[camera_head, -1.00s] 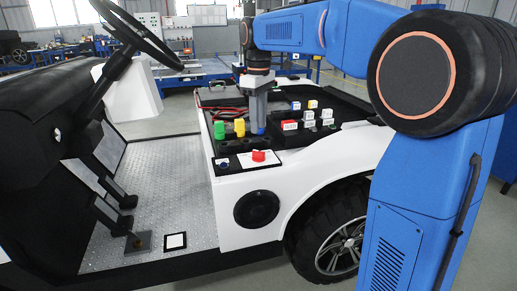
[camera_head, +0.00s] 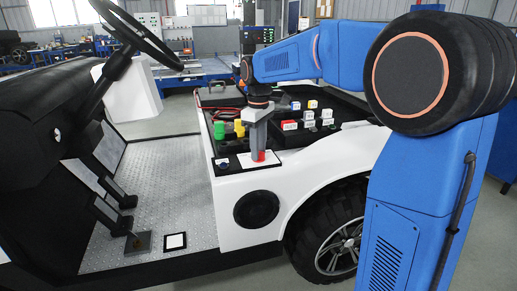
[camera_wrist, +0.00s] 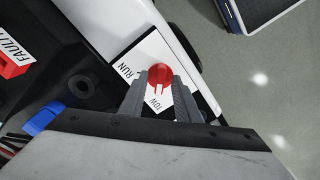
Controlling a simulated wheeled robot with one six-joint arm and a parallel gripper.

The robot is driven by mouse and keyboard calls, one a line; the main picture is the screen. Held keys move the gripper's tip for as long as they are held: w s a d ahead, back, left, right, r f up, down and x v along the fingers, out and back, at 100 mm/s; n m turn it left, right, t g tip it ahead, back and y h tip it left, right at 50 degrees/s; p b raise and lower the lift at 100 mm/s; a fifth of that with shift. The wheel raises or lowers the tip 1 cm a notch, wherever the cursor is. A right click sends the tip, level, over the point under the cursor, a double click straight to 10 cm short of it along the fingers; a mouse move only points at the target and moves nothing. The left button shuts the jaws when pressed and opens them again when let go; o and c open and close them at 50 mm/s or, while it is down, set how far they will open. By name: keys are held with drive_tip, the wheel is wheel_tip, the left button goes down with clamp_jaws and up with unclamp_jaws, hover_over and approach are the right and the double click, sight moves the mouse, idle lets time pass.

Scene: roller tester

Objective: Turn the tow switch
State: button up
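The tow switch is a red round knob (camera_wrist: 160,75) on a white plate (camera_wrist: 135,62) with "RUN" and "TOW" lettering, seen in the wrist view. In the head view the red knob (camera_head: 261,156) sits on the front corner of the cart's white body, partly hidden by my gripper (camera_head: 259,150). In the wrist view my gripper (camera_wrist: 161,82) has its two grey fingers apart, with the knob showing between and just past the fingertips. I cannot tell whether the fingers touch it. The knob's lower edge shows a notch or pointer toward "TOW".
A green part (camera_head: 219,131), a yellow part (camera_head: 239,128) and several labelled blocks (camera_head: 290,125) stand in the black bay behind the switch. A red "FAULT" block (camera_wrist: 12,64) is at the left in the wrist view. The steering wheel (camera_head: 137,33) is at the left.

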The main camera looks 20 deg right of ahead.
clamp_jaws()
drive_tip(key=shift+m, duration=0.3)
drive_tip(key=m, duration=0.6)
drive_tip(key=shift+m, duration=0.3)
drive_tip(key=m, duration=1)
drive_tip(key=shift+m, duration=0.3)
unclamp_jaws()
